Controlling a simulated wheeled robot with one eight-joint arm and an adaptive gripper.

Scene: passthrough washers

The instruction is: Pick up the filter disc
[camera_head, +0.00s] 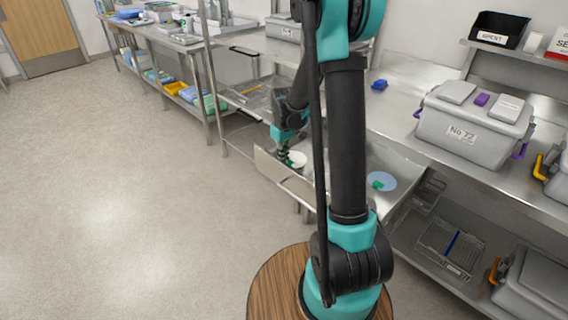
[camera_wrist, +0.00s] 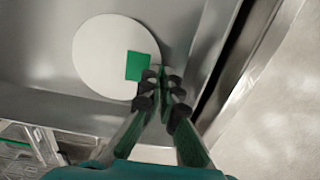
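A round white filter disc (camera_wrist: 102,58) with a green square patch (camera_wrist: 138,66) lies over a grey metal surface in the wrist view. It also shows in the head view as a small white disc (camera_head: 298,159), partly behind my arm. My gripper (camera_wrist: 163,82) is at the disc's right edge, beside the green patch, with its dark fingertips close together. Something green shows between the tips; I cannot tell whether they hold it. In the head view my gripper (camera_head: 285,158) is just left of the disc. A pale blue disc (camera_head: 386,180) with a green patch lies farther right.
A raised metal edge (camera_head: 285,178) runs in front of the white disc. A grey lidded box marked No 72 (camera_head: 462,132) stands on the bench at right. A small blue object (camera_head: 379,85) lies behind. Wire baskets (camera_head: 452,245) sit on the lower shelf. The left floor is clear.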

